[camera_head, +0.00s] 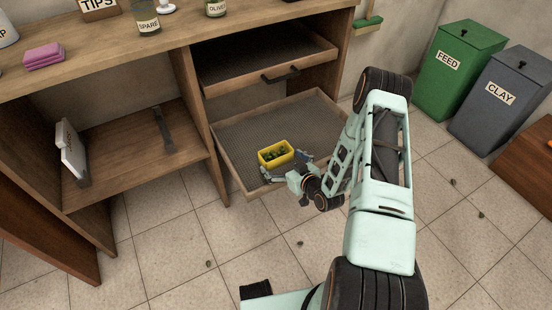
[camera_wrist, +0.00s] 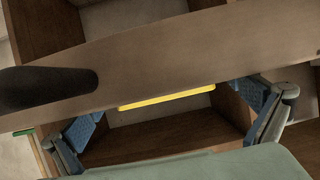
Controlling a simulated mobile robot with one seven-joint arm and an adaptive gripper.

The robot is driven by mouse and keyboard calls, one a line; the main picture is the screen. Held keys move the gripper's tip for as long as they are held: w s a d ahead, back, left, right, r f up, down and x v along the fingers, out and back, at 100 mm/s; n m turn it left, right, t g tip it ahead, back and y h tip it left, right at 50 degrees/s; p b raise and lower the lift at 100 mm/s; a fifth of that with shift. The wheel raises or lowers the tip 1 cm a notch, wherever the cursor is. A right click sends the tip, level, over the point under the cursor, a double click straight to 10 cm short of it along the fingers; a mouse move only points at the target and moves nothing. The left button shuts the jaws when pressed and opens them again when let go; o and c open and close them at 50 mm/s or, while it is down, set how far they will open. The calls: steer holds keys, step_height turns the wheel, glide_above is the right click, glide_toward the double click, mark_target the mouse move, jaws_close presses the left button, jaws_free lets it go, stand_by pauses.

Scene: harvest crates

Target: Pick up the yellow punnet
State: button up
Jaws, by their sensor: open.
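In the wrist view the two blue-padded fingers of my gripper (camera_wrist: 172,115) are wide apart with nothing gripped. A yellow strip of the punnet (camera_wrist: 166,99) shows between them; the rest of it is hidden there. I cannot tell whether the fingers touch it.
The worktop (camera_head: 110,50) carries jars and a pink block. Green and grey bins (camera_head: 460,72) stand right. The lower drawer's left side is bare.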

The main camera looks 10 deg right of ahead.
mark_target(272, 153)
steer(key=x, duration=0.4)
steer(key=shift+r+b, duration=0.15)
steer(key=shift+b, duration=0.25)
steer(key=c, duration=1)
steer(key=shift+r, duration=0.15)
steer(key=shift+c, duration=0.2)
